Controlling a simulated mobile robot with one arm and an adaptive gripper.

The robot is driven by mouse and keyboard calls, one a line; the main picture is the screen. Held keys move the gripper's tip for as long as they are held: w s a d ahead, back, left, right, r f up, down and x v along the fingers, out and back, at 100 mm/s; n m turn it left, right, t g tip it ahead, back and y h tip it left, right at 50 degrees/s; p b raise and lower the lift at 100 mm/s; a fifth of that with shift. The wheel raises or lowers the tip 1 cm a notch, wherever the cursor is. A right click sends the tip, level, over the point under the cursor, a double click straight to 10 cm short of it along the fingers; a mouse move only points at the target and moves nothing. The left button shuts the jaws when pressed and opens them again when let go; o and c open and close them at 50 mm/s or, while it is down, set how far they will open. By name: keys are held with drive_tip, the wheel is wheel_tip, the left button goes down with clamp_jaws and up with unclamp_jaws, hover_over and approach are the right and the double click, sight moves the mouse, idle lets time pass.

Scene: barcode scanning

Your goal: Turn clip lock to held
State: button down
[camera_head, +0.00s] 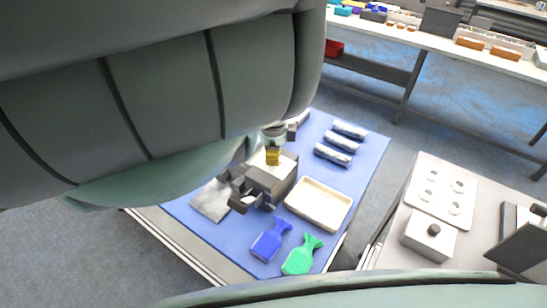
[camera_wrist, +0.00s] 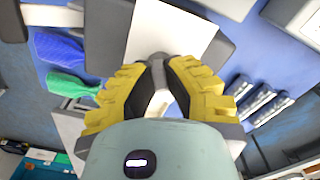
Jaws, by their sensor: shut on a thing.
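My gripper (camera_head: 272,156) points down onto a grey box-like device with a pale top (camera_head: 263,173) on the blue mat. In the wrist view its yellow ribbed fingers (camera_wrist: 163,66) come close together at the tips, shut around a small pale part (camera_wrist: 159,101) that shows between them. This part is mostly hidden by the fingers, and I cannot tell for sure that it is the clip lock or how it is turned. The pale top also shows in the wrist view (camera_wrist: 165,28), right at the fingertips. A dark bracket (camera_head: 240,190) stands at the device's front left.
A cream tray (camera_head: 345,208) lies right of the device. Several silver cylinders (camera_head: 333,154) lie behind right, and a grey packet (camera_head: 212,200) at left. Blue mat (camera_head: 367,150) is bare at far right.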

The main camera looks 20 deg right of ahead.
drive_tip(key=m+b, duration=0.1)
drive_tip(key=m, duration=0.4)
drive_tip(key=shift+m, duration=0.3)
idle(0.4)
drive_tip(key=c, duration=1)
unclamp_jaws()
drive_tip(key=shift+r, duration=0.1)
wheel_tip(320, 180, up, 4)
drive_tip(key=shift+w+r, duration=0.15)
drive_tip(key=shift+r, duration=0.1)
drive_tip(key=shift+s+r+m, duration=0.3)
drive_tip(key=shift+r, duration=0.4)
drive_tip(key=shift+w+r, duration=0.15)
drive_tip(key=shift+r, duration=0.55)
